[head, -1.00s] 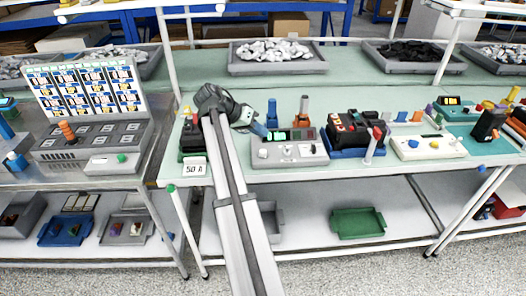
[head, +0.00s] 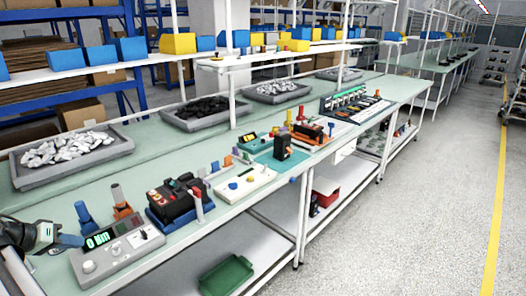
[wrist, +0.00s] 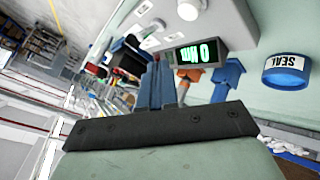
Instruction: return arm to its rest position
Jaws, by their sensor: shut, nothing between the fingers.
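My gripper (head: 72,240) is at the left edge of the head view, with blue fingertips beside a grey tester box (head: 118,252) that has a lit green display (head: 99,238). In the wrist view my gripper (wrist: 162,78) has its fingers closed together, and nothing shows between them. The tester's display (wrist: 197,53) shows there just beyond the fingers. I cannot tell whether the fingertips touch the tester. Most of my arm is outside the head view.
A blue upright holder (head: 86,217) and an orange one (head: 122,207) stand behind the tester. A black device on a blue base (head: 172,203) stands to its right. A blue SEAL container (wrist: 286,72) shows in the wrist view. A tray of white pieces (head: 72,154) lies behind.

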